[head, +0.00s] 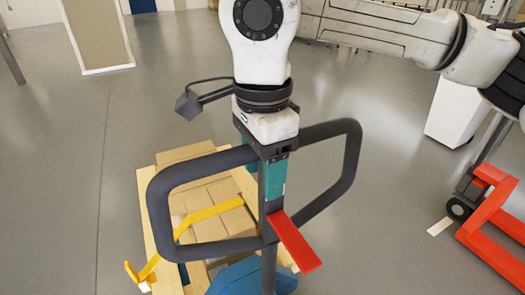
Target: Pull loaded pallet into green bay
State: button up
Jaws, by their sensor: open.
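A wooden pallet (151,222) at lower centre carries cardboard boxes (222,195) with a yellow strap or bar (207,213) across them. A blue pallet jack body (250,277) shows at the bottom edge, with a dark loop handle (347,160) and a red lever (295,243) above it. My gripper (262,180) points down at the middle of the handle. Its teal fingers are open, one on each side of the central post. I cannot tell whether they touch it. My arm and the handle hide part of the load. No green bay is in view.
A red pallet jack (488,222) with a dark wheel stands at the right edge. A white box (455,112) stands behind it. A beige panel (98,32) stands at the upper left. The grey floor (70,190) is clear on the left and behind the pallet.

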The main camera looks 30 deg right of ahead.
grip_shut()
dwell(0.6)
dwell(0.8)
dwell(0.5)
dwell(0.5)
jog(key=shift+f, duration=0.1)
dwell(0.7)
